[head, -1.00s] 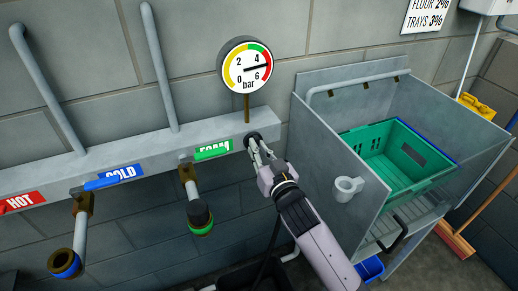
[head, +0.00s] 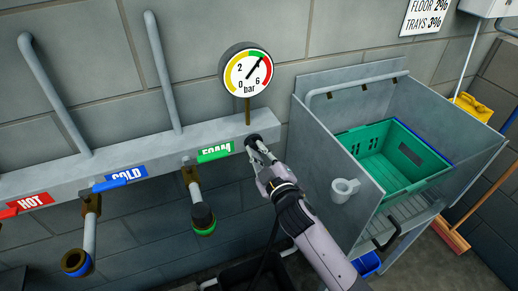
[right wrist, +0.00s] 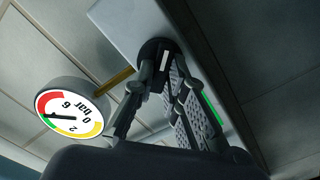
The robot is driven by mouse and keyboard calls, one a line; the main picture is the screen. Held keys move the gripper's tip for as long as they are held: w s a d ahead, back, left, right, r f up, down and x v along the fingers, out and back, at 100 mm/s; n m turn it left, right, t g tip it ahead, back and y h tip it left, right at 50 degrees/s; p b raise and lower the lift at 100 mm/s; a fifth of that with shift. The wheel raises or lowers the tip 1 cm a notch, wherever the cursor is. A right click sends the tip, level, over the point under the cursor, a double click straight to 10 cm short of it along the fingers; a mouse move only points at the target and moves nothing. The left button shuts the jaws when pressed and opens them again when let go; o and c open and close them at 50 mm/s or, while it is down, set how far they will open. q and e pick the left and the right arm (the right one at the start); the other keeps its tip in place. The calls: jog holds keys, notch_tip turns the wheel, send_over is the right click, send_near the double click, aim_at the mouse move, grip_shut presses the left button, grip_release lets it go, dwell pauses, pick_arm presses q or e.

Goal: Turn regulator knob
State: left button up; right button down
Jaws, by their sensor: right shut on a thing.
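The black regulator knob (head: 249,140) sits on the front of the grey pipe rail, below the pressure gauge. In the right wrist view the dark round knob (right wrist: 152,47) with a pale mark is at the top centre. My right gripper (head: 255,147) is shut on the knob; its fingers (right wrist: 163,80) stand on both sides of it. The round gauge (head: 246,75), marked in bar, has its needle pointing up and right, around 4 near the green band. The gauge also shows at left in the right wrist view (right wrist: 70,108). My left gripper is not in view.
HOT (head: 32,203), COLD (head: 126,175) and FOAM (head: 214,152) labels mark the rail, with outlets hanging below.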

jog(key=shift+n+p, duration=0.3)
jog(key=shift+n, duration=1.3)
jog(key=c, duration=1.6)
grip_release()
jog(key=v, duration=1.2)
jog(key=shift+f, duration=0.1)
